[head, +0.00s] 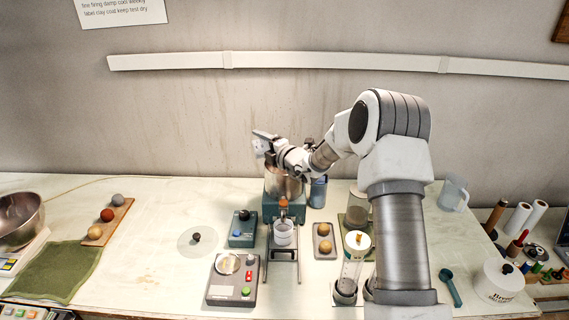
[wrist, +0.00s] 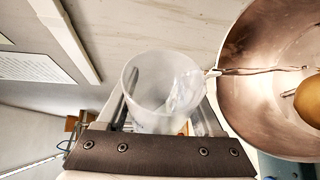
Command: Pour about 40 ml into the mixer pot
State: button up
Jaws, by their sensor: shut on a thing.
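The mixer pot (head: 284,184) is a shiny metal bowl in a teal stand at the middle of the bench. In the wrist view its open mouth and inner wall (wrist: 262,100) fill the right side, with a tan round thing (wrist: 310,100) inside. My gripper (head: 268,146) is above the pot. It is shut on a clear cup (wrist: 160,88), which shows between the fingers in the wrist view. The cup is tilted with its lip at the pot's rim. A thin, glassy streak runs from the lip across the pot, looking like liquid. The amount in the cup cannot be read.
A white cup (head: 283,234) stands on a rack in front of the pot. A control box (head: 233,279) is front left, and a tray with two balls (head: 324,241) is at right. A tall clear cylinder (head: 354,258) stands near my arm. A clear jug (head: 454,193) is back right.

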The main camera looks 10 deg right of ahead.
jog(key=shift+f+n+g+h+b, duration=0.3)
jog(key=shift+f+n+b, duration=0.1)
jog(key=shift+n+b, duration=0.55)
jog(key=shift+d+r+n+h, duration=0.1)
jog(key=shift+r+n+h, duration=0.2)
jog(key=shift+r+n, duration=0.2)
jog(key=shift+f+b, duration=0.3)
jog(key=shift+b, duration=0.15)
jog(key=n+b, duration=0.1)
jog(key=b, duration=0.1)
jog(key=n+h+b, duration=0.1)
jog(key=b, duration=0.1)
jog(key=shift+d+h, duration=0.2)
jog(key=shift+h, duration=0.1)
jog(key=a+n+h+b, duration=0.1)
jog(key=n+b, duration=0.1)
jog(key=b, duration=0.2)
jog(key=f+n+h+b, duration=0.1)
jog(key=n+h+b, duration=0.1)
jog(key=b, duration=0.3)
jog(key=a+n+h+b, duration=0.1)
jog(key=n+b, duration=0.1)
jog(key=b, duration=0.3)
jog(key=shift+w+a+f+n+h, duration=0.1)
jog(key=shift+a+f+n+h, duration=0.15)
jog(key=shift+a+f+h, duration=0.05)
